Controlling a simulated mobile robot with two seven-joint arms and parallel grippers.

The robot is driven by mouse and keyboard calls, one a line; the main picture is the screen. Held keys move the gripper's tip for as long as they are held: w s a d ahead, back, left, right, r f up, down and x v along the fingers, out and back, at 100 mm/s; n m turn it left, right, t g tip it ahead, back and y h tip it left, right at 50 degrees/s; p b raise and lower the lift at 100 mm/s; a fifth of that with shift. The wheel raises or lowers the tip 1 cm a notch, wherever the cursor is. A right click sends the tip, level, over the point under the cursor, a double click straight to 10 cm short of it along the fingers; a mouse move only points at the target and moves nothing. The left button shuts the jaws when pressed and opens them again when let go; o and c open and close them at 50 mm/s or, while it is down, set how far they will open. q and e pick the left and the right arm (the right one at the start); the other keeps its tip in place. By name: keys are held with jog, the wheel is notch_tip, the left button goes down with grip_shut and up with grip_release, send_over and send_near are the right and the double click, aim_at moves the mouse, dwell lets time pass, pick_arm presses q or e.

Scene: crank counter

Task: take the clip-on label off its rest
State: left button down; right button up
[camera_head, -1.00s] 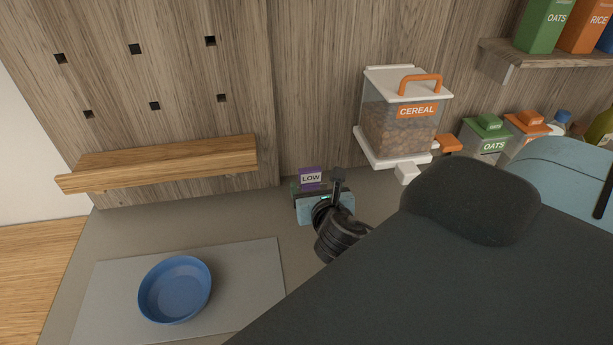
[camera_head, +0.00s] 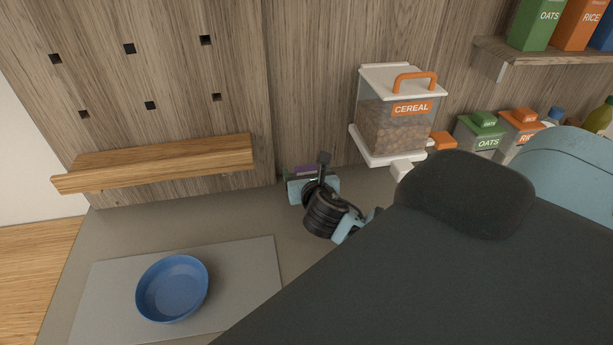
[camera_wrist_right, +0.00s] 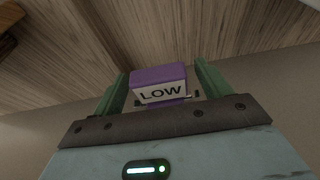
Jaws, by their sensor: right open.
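The clip-on label (camera_wrist_right: 160,87) is a small purple block with a white face reading LOW. In the right wrist view it sits between the two green fingers of my right gripper (camera_wrist_right: 162,82), which is open, with a narrow gap showing on each side. In the head view only a purple strip of the label (camera_head: 305,169) shows above my light-blue gripper body, and the fingertips are hidden there. The label's rest is mostly hidden; small dark and pale bits show low beside the label in the wrist view. My left gripper is not in view.
A cereal dispenser (camera_head: 394,124) hangs on the wall right of my gripper. A wooden ledge (camera_head: 160,163) is on the wall at left. A blue bowl (camera_head: 172,288) stands on a grey mat (camera_head: 243,283). Canisters (camera_head: 480,132) stand at the right.

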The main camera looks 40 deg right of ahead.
jog(key=c, duration=1.1)
jog(key=shift+o, duration=0.2)
jog(key=shift+r, duration=0.1)
